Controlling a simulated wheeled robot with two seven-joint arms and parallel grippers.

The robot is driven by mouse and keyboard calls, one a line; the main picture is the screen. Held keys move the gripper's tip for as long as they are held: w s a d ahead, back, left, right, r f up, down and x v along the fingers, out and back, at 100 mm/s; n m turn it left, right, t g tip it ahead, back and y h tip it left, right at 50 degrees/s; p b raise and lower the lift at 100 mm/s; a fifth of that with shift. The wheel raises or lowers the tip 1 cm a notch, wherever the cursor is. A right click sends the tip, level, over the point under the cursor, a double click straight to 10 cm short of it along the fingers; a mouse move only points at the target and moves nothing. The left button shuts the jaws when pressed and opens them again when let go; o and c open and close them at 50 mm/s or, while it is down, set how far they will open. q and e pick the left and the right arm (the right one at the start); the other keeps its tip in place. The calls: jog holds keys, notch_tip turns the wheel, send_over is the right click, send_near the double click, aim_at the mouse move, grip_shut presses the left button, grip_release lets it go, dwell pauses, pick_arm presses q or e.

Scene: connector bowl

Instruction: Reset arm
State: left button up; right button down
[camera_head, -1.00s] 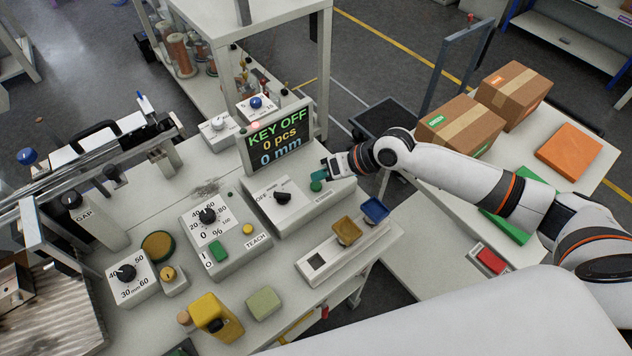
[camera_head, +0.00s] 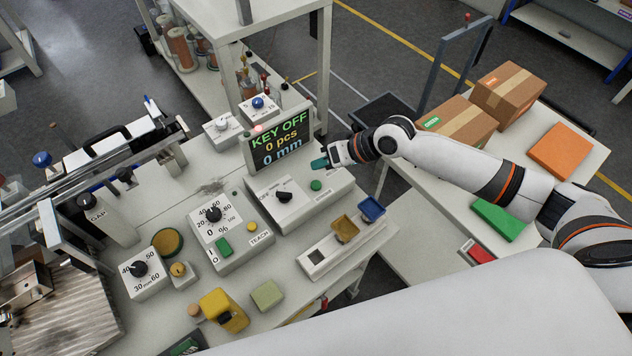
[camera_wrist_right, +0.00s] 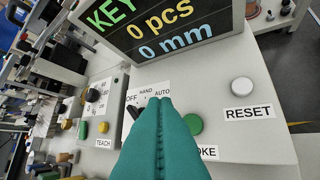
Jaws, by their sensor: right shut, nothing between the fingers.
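My right gripper (camera_head: 320,163) reaches over the control box (camera_head: 333,194) in the head view, its teal fingers shut and empty. It is in front of the lower right of the display (camera_head: 277,141), which reads KEY OFF, 0 pcs, 0 mm. In the right wrist view the closed fingers (camera_wrist_right: 161,103) are above the box, between the black mode knob (camera_wrist_right: 132,108) and the green button (camera_wrist_right: 195,124), partly covering its label. The white RESET button (camera_wrist_right: 242,87) stands clear to their right. Contact with the panel cannot be told. My left gripper is not in view.
A dial box (camera_head: 229,230) with a green switch and yellow TEACH button stands left of the control box. A fixture with yellow and blue bins (camera_head: 372,209) is in front. Cardboard boxes (camera_head: 508,95) stand on the right table.

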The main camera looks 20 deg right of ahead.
dwell(0.3)
jog(key=shift+n+g, duration=0.4)
jog(key=shift+n, duration=0.4)
jog(key=s+a, duration=0.1)
jog(key=s+a+f, duration=0.1)
jog(key=s+a, duration=0.2)
jog(key=shift+s+a+f, duration=0.2)
jog(key=shift+s+f, duration=0.2)
jog(key=s+a+n, duration=0.1)
jog(key=s+a, duration=0.2)
jog(key=s, duration=0.4)
jog(key=s+d+f+m+g+h, duration=0.1)
jog(key=s+d+f+m+h, duration=0.15)
jog(key=s+d+h, duration=0.75)
jog(key=s+d+f+g+y, duration=0.1)
jog(key=s+f, duration=0.2)
jog(key=f, duration=1)
jog(key=s+d+f+y, duration=0.1)
jog(key=s+f+y, duration=0.1)
jog(key=f, duration=1.2)
jog(key=s+d+f+g+b, duration=0.1)
jog(key=s+d+f, duration=0.1)
jog(key=s+f, duration=1.3)
jog(key=shift+s+d+h, duration=0.3)
jog(key=shift+s+d, duration=0.1)
jog(key=shift+s, duration=0.15)
